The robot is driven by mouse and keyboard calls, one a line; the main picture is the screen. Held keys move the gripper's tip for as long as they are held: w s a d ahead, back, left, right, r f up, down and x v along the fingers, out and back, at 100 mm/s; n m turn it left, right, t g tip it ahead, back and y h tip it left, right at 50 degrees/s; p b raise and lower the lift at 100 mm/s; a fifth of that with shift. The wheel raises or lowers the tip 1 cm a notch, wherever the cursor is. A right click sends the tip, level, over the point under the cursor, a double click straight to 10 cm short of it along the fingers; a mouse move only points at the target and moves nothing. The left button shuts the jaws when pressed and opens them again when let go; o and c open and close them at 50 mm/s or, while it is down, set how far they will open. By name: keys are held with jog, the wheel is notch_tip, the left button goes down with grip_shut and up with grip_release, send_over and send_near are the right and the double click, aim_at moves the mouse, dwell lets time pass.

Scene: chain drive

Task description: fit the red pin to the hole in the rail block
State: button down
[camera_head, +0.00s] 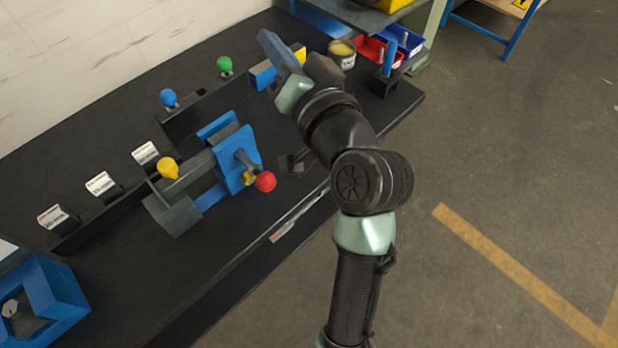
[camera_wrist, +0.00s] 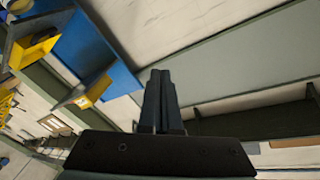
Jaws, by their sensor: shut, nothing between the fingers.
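A red ball knob (camera_head: 265,181), which looks like the red pin's head, is at the right front of the blue machine block (camera_head: 230,165) on the black bench. A dark rod runs down from the block toward it, with a small yellow part beside it. I cannot tell how deep the pin sits, and no hole is clearly visible. A grey rail (camera_head: 178,212) with a yellow knob (camera_head: 168,168) is left of the blue block. My gripper (camera_wrist: 160,75) is shut and empty in the wrist view, facing a wall and shelving, away from the red knob.
Blue (camera_head: 168,98) and green (camera_head: 225,65) knobs stand in a dark holder behind. Labelled stands (camera_head: 101,184) line the left, with a blue box (camera_head: 45,300) nearer. Red (camera_head: 372,52) and blue bins and a round tin (camera_head: 341,54) sit at the far right.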

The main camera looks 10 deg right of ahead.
jog(key=s+f+m+g+y+b, duration=0.1)
jog(key=s+f+m, duration=0.1)
jog(key=f, duration=0.7)
jog(key=s+f+m+g+y+b, duration=0.2)
jog(key=f, duration=0.7)
jog(key=m+y+b, duration=0.2)
jog(key=m, duration=0.3)
send_near(271, 189)
jog(key=shift+t, duration=0.3)
jog(key=shift+f+b+x, duration=0.1)
jog(key=shift+b+x, duration=0.1)
jog(key=shift+x, duration=1.45)
jog(key=shift+f+b+x, duration=0.15)
jog(key=shift+x, duration=1.5)
jog(key=shift+b+x, duration=0.35)
jog(key=shift+x, duration=1)
jog(key=shift+s, duration=0.15)
jog(key=shift+s+d+f, duration=0.1)
jog(key=shift+s+d, duration=0.3)
jog(key=b+v, duration=0.1)
jog(key=v, duration=1.3)
jog(key=shift+b, duration=0.4)
